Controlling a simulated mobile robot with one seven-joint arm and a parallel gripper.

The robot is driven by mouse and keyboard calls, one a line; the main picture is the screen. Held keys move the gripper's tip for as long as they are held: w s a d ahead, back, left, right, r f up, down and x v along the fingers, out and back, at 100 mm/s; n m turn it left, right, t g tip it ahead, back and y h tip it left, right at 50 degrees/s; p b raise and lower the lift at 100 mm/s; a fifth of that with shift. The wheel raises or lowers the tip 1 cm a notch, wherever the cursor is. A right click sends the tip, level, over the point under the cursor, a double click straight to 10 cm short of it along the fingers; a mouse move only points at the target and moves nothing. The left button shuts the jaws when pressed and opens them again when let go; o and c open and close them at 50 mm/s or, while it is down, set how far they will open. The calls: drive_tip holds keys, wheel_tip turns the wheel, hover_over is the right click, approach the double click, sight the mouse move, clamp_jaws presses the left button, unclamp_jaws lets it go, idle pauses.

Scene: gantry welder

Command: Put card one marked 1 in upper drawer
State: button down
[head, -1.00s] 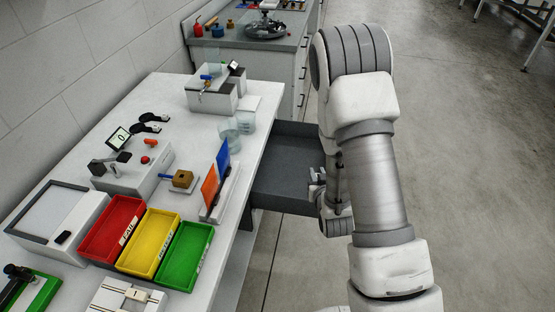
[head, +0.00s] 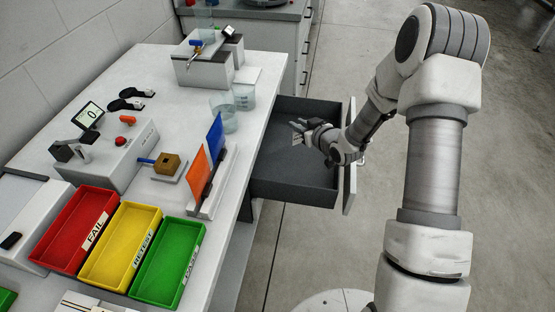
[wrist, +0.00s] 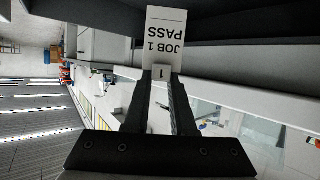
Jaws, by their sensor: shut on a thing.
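My gripper (head: 302,130) is over the open grey drawer (head: 285,183), which is pulled out from under the white worktop. In the wrist view my gripper (wrist: 160,78) is shut on card one (wrist: 165,35), a white card printed "JOB 1 PASS" with a small tab marked 1 between the fingertips. The card points away from the fingers toward dark grey surfaces. In the head view the card is too small to make out clearly. The drawer's visible floor looks empty; my gripper and forearm hide part of its far right side.
The drawer's light front panel (head: 349,185) stands at its right. The worktop (head: 150,75) carries red (head: 75,230), yellow (head: 120,245) and green (head: 168,262) trays, an orange-and-blue upright panel (head: 200,178) and clear beakers (head: 225,115) near the drawer-side edge. The floor at right is open.

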drive_tip(key=w+d+n+g+y+b, duration=0.1)
drive_tip(key=w+d+b, duration=0.5)
drive_tip(key=w+d, duration=0.1)
drive_tip(key=w+a+f+b, duration=0.2)
drive_tip(key=a+f, duration=0.1)
drive_tip(key=w+a+f+b, duration=0.2)
drive_tip(key=a+f, duration=0.1)
drive_tip(key=f, duration=0.1)
drive_tip(key=w+a+f+b, duration=0.2)
drive_tip(key=a+f+b, duration=0.1)
drive_tip(key=f, duration=0.1)
drive_tip(key=shift+w+a+f, duration=0.2)
drive_tip(key=shift+w, duration=0.05)
drive_tip(key=shift+r, duration=0.1)
drive_tip(key=c, duration=0.8)
unclamp_jaws()
drive_tip(key=shift+o, duration=0.2)
